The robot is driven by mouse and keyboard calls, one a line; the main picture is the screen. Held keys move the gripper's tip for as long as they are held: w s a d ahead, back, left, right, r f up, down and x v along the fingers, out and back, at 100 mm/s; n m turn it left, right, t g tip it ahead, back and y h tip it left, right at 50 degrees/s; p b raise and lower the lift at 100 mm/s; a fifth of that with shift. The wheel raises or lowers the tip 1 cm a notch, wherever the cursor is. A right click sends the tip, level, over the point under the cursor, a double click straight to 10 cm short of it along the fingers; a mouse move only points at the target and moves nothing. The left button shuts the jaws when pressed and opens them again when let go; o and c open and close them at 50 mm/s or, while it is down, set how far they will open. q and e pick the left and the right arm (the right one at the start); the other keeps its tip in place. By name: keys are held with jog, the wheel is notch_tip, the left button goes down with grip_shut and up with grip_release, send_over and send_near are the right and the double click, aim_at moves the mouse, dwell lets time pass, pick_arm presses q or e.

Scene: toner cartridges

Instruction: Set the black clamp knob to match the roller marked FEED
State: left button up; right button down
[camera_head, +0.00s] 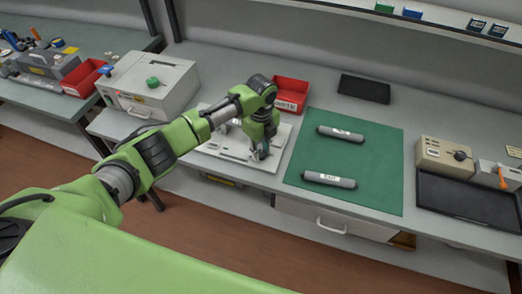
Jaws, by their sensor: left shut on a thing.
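My left gripper (262,152) points down over a light grey fixture plate (226,150) on the bench. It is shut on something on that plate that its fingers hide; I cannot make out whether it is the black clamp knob. Two dark grey rollers with white labels lie on the green mat (372,165), the far roller (341,133) and the near roller (330,179). The far label is too small to read, and the near one seems to say EXIT. A black knob (459,155) shows on a beige box (434,155) at right. My right gripper is not in view.
A red bin (291,93) stands right behind the gripper. A grey box with a green knob (150,85) is left of the plate. A black pad (364,89) lies behind the mat, and a black tray (455,197) lies right of it.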

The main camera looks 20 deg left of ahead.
aim_at(261, 154)
pick_arm(q)
jog(key=o, duration=1.1)
jog(key=shift+r, duration=0.15)
notch_tip(261, 154, up, 12)
jog(key=shift+f, duration=0.2)
